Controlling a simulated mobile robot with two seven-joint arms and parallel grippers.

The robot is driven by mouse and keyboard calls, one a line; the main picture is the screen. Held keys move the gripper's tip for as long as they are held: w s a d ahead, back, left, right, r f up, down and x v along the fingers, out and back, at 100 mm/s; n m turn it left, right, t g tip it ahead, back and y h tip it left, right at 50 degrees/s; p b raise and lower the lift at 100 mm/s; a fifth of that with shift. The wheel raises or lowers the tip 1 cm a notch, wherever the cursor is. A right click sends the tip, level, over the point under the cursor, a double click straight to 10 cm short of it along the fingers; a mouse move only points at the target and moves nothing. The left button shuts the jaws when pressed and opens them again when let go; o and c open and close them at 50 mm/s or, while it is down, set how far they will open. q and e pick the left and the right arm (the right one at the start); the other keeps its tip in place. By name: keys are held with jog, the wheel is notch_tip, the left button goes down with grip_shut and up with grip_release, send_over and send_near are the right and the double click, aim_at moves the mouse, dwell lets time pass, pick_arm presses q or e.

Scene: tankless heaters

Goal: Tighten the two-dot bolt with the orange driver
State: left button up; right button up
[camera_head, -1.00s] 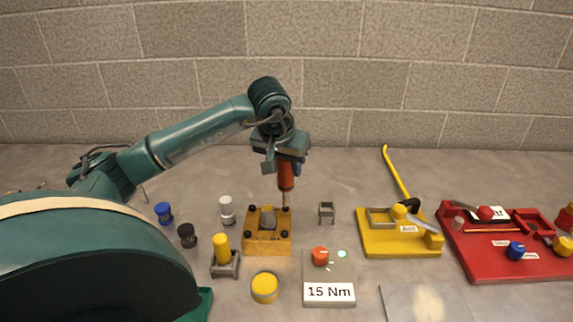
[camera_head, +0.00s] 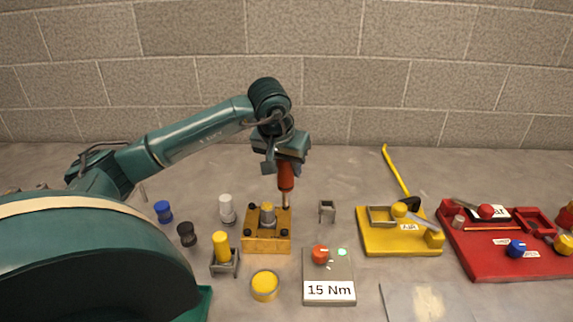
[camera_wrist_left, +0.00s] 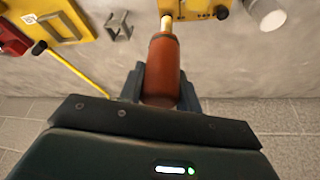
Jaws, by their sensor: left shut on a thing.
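My left gripper (camera_head: 284,152) is shut on the orange driver (camera_head: 286,176), which hangs nearly upright with its shaft pointing down. The driver's tip is at the back right corner of the yellow block (camera_head: 267,246); whether it is seated on a bolt there I cannot tell. Dark bolts (camera_head: 285,233) show at other corners of the block, and a grey cylinder stands in its middle. The dot marks are too small to read. In the left wrist view the driver (camera_wrist_left: 162,75) sits between the fingers, its shaft meeting the block (camera_wrist_left: 192,9). My right gripper is not in view.
A grey box (camera_head: 329,272) labelled 15 Nm, with a red knob and a green light, stands front right of the block. Blue, black, white and yellow cylinders stand to the left. A yellow fixture (camera_head: 399,244) and a red one (camera_head: 480,259) lie to the right.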

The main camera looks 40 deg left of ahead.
pick_arm(q)
jog(key=shift+f, duration=0.2)
dwell(0.3)
jog(key=shift+f, duration=0.15)
dwell(0.3)
jog(key=shift+s+f, duration=0.1)
dwell(0.6)
jog(key=shift+r, duration=0.65)
notch_tip(320, 180, up, 4)
jog(key=p, duration=0.3)
jog(key=shift+r+p, duration=0.1)
jog(key=shift+p, duration=0.25)
jog(key=shift+r+p, duration=0.55)
jog(key=shift+r, duration=0.4)
